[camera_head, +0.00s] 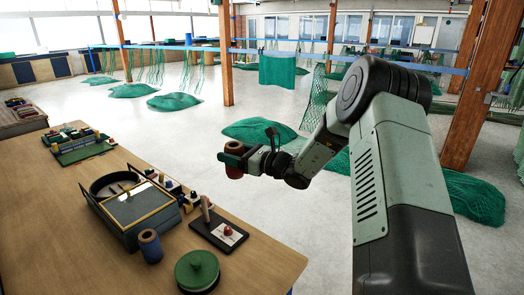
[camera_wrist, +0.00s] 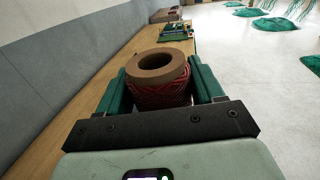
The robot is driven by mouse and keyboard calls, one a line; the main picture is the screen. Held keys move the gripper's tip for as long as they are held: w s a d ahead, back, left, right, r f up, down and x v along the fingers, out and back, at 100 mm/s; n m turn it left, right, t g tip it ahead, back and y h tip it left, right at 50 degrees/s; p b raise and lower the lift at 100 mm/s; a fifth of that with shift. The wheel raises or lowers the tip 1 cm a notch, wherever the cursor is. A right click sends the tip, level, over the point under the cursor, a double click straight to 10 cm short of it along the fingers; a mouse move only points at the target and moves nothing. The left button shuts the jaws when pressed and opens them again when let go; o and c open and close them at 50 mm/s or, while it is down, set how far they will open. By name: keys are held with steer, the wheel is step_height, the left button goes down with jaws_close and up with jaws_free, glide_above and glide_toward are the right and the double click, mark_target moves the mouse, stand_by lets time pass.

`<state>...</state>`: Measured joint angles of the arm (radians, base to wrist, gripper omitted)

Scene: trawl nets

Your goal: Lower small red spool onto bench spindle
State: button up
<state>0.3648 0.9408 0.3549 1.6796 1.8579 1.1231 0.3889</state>
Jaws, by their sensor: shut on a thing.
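My gripper (camera_head: 231,158) is shut on the small red spool (camera_head: 234,172), out past the right edge of the bench and above it. In the wrist view the spool (camera_wrist: 158,93) shows red cord and a brown top flange with an open hole, upright between the green fingers of my gripper (camera_wrist: 162,88). A light upright peg (camera_head: 205,208), which looks like the bench spindle, stands on a dark plate on the bench. It is apart from the spool, lower and to its left. A small red knob (camera_head: 228,231) also sits on the plate.
On the wooden bench (camera_head: 60,225), a tray with a glass-topped box (camera_head: 135,205) stands left of the plate. A blue spool (camera_head: 150,246) and a green round lidded thing (camera_head: 197,271) stand near the front. Green nets (camera_head: 258,130) lie on the floor beyond.

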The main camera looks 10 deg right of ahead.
glide_above(204, 204)
steer(key=w, duration=0.1)
step_height(204, 204, down, 8)
steer(key=f, duration=0.1)
steer(key=shift+w+a+f+m, duration=0.15)
steer(key=shift+f+m, duration=0.15)
steer(key=shift+f, duration=0.75)
steer(key=shift+f, duration=0.15)
steer(key=shift+f, duration=5.85)
steer(key=o, duration=1.2)
